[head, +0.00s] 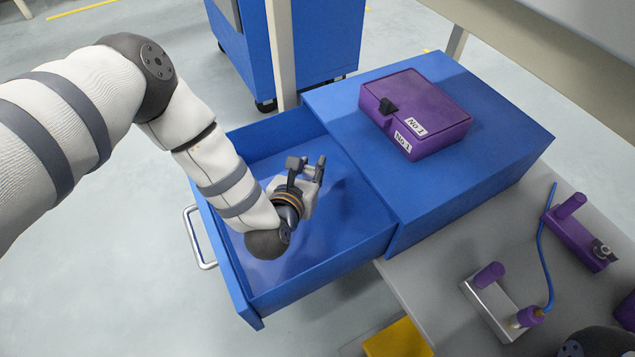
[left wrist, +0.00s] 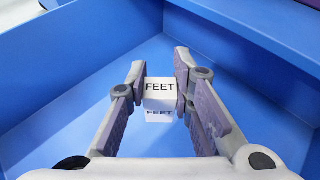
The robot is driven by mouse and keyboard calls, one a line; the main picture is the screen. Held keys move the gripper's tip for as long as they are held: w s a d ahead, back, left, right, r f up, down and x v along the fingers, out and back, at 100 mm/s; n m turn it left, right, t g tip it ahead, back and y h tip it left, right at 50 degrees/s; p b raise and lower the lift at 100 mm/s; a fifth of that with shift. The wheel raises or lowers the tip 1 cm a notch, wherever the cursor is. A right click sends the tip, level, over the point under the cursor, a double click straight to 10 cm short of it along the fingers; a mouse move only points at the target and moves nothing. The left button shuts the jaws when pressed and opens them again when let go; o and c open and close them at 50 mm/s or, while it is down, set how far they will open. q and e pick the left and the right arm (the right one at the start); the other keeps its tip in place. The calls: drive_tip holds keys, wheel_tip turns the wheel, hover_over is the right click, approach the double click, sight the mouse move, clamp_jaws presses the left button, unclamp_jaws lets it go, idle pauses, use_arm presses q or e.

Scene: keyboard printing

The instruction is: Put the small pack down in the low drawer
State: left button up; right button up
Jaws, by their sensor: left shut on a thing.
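The small pack (left wrist: 159,94) is a white box with "FEET" printed on its face, seen in the left wrist view. My left gripper (left wrist: 160,85) is shut on it, one finger at each side. In the head view my left gripper (head: 306,168) is inside the pulled-out blue drawer (head: 346,250), and I cannot make out the pack clearly there. The pack is upright and low over the drawer floor, with its reflection directly below it. I cannot tell whether it touches the floor. My right gripper is not in view.
A purple case (head: 420,103) marked "NO 1" lies on top of the blue cabinet (head: 480,150). Drawer walls surround my left gripper, and the drawer floor around it is clear. Purple devices with a blue cable (head: 540,250) stand on the grey table at right.

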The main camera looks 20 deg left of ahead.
use_arm(q)
drive_tip(key=w+f, duration=0.1)
drive_tip(key=w+f+b, duration=0.1)
drive_tip(key=f, duration=0.1)
drive_tip(key=shift+w+a+f, duration=0.2)
drive_tip(key=shift+w+f, duration=0.05)
drive_tip(key=shift+w, duration=0.1)
drive_tip(key=f, duration=0.1)
drive_tip(key=f+b, duration=0.2)
drive_tip(key=shift+w+f, duration=0.25)
drive_tip(key=shift+f, duration=0.05)
drive_tip(key=shift+a+r, duration=0.1)
drive_tip(key=shift+r, duration=0.1)
drive_tip(key=shift+f, duration=0.15)
drive_tip(key=o, duration=0.9)
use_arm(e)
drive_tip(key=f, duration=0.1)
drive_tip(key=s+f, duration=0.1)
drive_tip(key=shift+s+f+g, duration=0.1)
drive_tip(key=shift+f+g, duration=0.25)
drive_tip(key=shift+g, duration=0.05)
